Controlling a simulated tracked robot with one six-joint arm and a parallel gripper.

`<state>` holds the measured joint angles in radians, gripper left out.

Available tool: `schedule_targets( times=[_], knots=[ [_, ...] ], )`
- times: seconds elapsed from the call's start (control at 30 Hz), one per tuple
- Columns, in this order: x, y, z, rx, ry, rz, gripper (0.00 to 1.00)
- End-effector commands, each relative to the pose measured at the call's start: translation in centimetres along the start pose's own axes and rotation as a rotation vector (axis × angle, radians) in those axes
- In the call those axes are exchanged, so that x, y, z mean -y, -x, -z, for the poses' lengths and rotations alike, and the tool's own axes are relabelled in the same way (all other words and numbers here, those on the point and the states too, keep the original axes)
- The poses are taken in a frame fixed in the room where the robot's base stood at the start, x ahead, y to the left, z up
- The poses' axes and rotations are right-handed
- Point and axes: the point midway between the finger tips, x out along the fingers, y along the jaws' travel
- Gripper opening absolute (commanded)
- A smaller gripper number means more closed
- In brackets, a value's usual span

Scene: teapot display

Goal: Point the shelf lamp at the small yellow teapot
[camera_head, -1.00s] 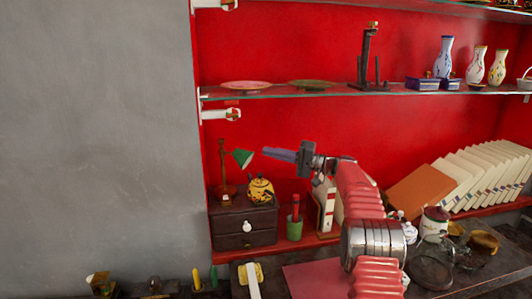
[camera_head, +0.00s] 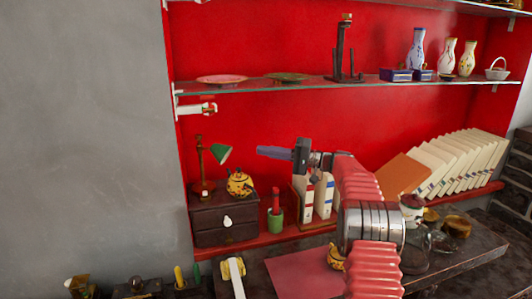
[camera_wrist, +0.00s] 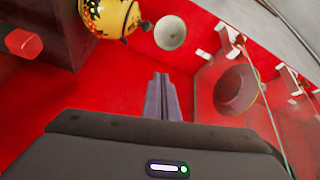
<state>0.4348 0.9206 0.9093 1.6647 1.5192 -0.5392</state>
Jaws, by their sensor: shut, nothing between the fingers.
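The shelf lamp has a brown stand and a green shade (camera_head: 221,153) tilted down to the right. It stands on a dark drawer box (camera_head: 224,239). A yellow teapot (camera_head: 239,183) with dark markings sits on the box, below and right of the shade. The wrist view shows this teapot (camera_wrist: 108,15) at the top and a pale round opening (camera_wrist: 170,33), seemingly the inside of the shade. My gripper (camera_head: 259,151) is shut and empty, right of the shade and apart from it; its fingers (camera_wrist: 161,78) point toward the shade. Another yellow object (camera_head: 336,257) is partly hidden by my arm.
The glass shelf (camera_head: 240,88) with plates runs above the lamp. A green cup (camera_head: 275,218) with a red item stands right of the box, with books (camera_head: 323,195) beyond. The red back wall is clear between shade and gripper.

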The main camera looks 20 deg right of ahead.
Motion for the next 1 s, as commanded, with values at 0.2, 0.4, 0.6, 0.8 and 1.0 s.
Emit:
schedule_targets(
  times=[0.2, 0.4, 0.6, 0.8, 1.0],
  knots=[
    [1.9, -1.9, -2.5, 0.043, -0.016, -0.092, 0.00],
    [3.7, -3.7, -6.5, 0.096, -0.036, -0.229, 0.00],
    [5.3, -4.6, -11.0, 0.143, -0.041, -0.366, 0.00],
    [6.7, -4.6, -15.9, 0.182, -0.033, -0.503, 0.00],
    [7.7, -3.7, -20.9, 0.213, -0.011, -0.638, 0.00]
  ],
)
